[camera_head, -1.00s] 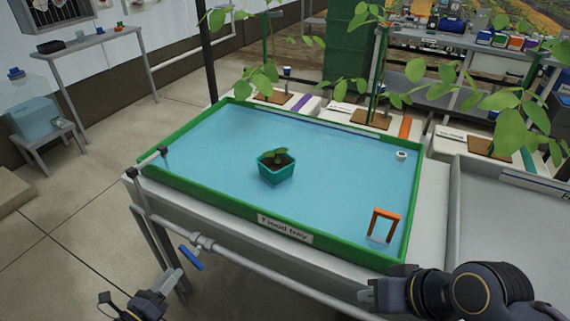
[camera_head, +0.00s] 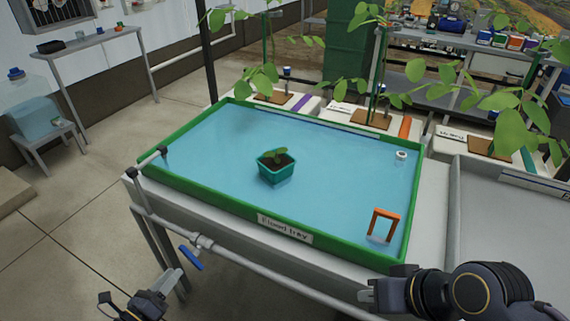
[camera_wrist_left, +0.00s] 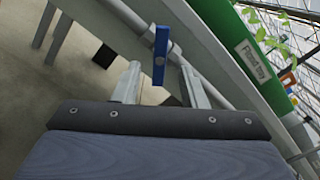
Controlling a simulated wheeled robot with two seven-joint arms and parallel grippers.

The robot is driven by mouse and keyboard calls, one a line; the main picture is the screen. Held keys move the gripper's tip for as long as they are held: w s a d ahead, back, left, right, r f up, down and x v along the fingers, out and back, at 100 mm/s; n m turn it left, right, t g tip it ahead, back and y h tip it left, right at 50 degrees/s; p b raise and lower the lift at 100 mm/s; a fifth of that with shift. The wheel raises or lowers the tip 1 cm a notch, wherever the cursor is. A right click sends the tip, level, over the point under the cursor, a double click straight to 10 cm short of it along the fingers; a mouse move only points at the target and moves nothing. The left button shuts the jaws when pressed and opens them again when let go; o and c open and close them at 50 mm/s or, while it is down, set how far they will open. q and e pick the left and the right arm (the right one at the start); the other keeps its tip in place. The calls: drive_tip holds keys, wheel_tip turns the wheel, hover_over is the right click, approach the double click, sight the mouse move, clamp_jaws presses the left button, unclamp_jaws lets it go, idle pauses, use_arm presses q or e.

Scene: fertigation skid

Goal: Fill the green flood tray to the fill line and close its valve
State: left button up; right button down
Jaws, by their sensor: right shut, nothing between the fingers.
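The green flood tray (camera_head: 330,245) holds blue water across its floor, with a teal pot (camera_head: 276,172) and seedling standing in it. I cannot tell exactly how the water sits against the fill line. The blue valve handle (camera_head: 190,257) is on the grey pipe below the tray's front left; it also shows in the left wrist view (camera_wrist_left: 161,55), at an angle to the pipe. My left gripper (camera_head: 178,280) is open, low at the front left. Its fingers (camera_wrist_left: 157,75) point at the handle, one on each side, apparently just short of it. My right gripper (camera_head: 366,291) is shut and empty near the tray's front right corner.
An orange frame (camera_head: 384,222) and a white ring (camera_head: 401,155) are in the tray's right part. A grey tray (camera_head: 510,225) lies at the right. Leafy plants stand behind. A grey pipe (camera_head: 265,277) runs along the front; open floor (camera_head: 75,230) is at the left.

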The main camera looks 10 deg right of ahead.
sight(189, 259)
use_arm(q)
drive_tip(key=shift+o, duration=0.3)
drive_tip(key=o, duration=1.2)
drive_tip(key=n, duration=0.2)
drive_tip(key=shift+n, duration=0.4)
drive_tip(key=shift+o, duration=0.5)
drive_tip(key=n, duration=0.2)
drive_tip(key=shift+f+n, duration=0.1)
drive_tip(key=shift+n, duration=0.2)
drive_tip(key=w+d+n, duration=0.1)
drive_tip(key=w+n, duration=0.1)
drive_tip(key=n, duration=0.2)
drive_tip(key=w+d+n, duration=0.2)
drive_tip(key=n, duration=0.2)
drive_tip(key=w+d+n+p, duration=0.1)
drive_tip(key=w+d+n, duration=0.1)
drive_tip(key=n, duration=0.2)
drive_tip(key=shift+d+f+n, duration=0.15)
drive_tip(key=shift+f+n, duration=0.1)
drive_tip(key=shift+n, duration=0.05)
